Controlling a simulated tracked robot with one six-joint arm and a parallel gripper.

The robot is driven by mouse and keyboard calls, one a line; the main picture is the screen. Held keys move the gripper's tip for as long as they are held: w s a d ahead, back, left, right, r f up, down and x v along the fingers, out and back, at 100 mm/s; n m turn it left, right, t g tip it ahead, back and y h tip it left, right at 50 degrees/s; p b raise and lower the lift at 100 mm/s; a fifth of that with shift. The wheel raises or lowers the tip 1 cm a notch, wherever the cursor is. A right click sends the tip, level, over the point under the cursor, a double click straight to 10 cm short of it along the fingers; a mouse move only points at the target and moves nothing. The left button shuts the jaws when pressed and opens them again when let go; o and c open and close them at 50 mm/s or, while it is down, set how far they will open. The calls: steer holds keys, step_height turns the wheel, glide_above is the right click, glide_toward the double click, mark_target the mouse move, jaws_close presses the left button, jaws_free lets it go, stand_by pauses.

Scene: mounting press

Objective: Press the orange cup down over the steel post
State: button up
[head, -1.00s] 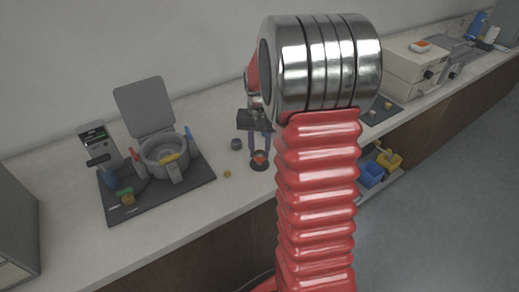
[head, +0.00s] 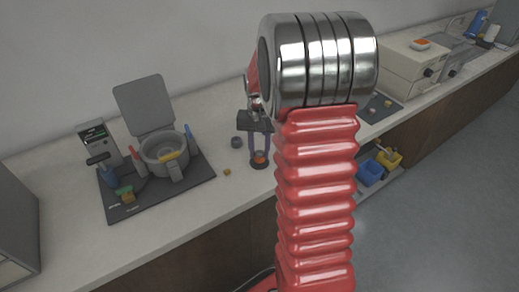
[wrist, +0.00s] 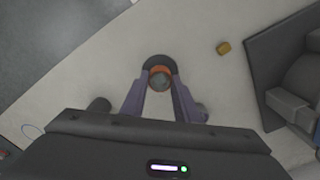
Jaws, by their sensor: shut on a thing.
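The orange cup (head: 260,157) is small and low in the head view, between the fingers of my gripper (head: 260,154). It stands at a dark round base (head: 259,165) on the counter. In the wrist view an orange rim (wrist: 160,69) shows between my fingertips (wrist: 160,84), with a rounded grey piece (wrist: 161,80) in front of it and the dark ring behind it. My gripper is shut on the cup from above. The steel post is not clearly visible, and I cannot tell how far down the cup sits.
A dark grey small cylinder (head: 237,142) stands left of my gripper. A small yellow-brown block (head: 227,172) lies to the front left. A press with an open lid (head: 165,155) stands on a dark mat (head: 200,170) farther left. Bare counter lies between.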

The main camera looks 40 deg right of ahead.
steer(key=shift+f, duration=0.5)
stand_by(0.4)
steer(key=o, duration=1.3)
steer(key=shift+c, duration=0.2)
steer(key=shift+o, duration=1.5)
steer(key=shift+r, duration=0.1)
steer(key=shift+r, duration=3.9)
